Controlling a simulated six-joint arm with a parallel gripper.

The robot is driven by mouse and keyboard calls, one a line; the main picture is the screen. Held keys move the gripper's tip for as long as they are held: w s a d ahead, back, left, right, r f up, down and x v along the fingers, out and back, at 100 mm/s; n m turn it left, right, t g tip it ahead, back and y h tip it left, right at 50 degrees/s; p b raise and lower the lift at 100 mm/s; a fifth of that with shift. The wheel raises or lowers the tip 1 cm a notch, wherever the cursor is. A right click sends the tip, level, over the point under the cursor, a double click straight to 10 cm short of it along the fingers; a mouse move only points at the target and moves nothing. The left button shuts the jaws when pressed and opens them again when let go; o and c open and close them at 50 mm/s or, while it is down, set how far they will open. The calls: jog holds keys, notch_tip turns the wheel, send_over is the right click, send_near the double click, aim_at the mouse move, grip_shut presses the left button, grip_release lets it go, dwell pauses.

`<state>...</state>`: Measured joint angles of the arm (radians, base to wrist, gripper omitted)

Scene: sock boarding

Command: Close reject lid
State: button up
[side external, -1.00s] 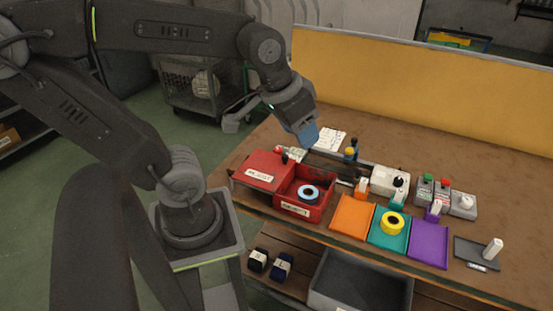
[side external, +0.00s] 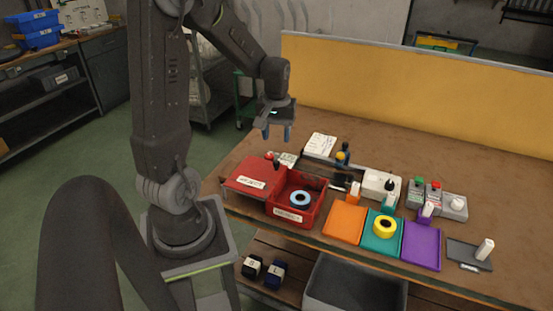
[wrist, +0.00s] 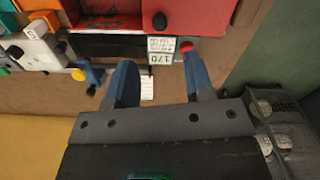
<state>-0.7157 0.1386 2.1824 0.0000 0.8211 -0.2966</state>
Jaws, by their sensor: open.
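The red reject box (side external: 312,215) sits at the left front of the bench. Its red lid (side external: 252,172) lies to the left, leaving the right part of the box uncovered. A black knob (side external: 277,163) stands at the lid's right side. A ring-shaped light blue and dark item (side external: 299,199) lies inside the uncovered part. My gripper (side external: 275,135) is open and empty, pointing down, above and behind the lid, touching nothing. In the wrist view, the lid (wrist: 205,14) and its knob (wrist: 159,21) show beyond my open fingers (wrist: 160,80).
Orange (side external: 345,222), teal (side external: 369,241) and purple (side external: 421,246) trays lie right of the box; a yellow ring (side external: 384,227) sits on the teal one. Switch boxes stand behind them. A yellow panel (side external: 400,95) borders the bench's back. The bench's back right is clear.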

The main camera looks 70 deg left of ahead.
aim_at(277, 162)
notch_tip(277, 162, down, 9)
jog(key=shift+r, duration=0.1)
jog(key=shift+c, duration=0.3)
grip_shut()
dwell(0.5)
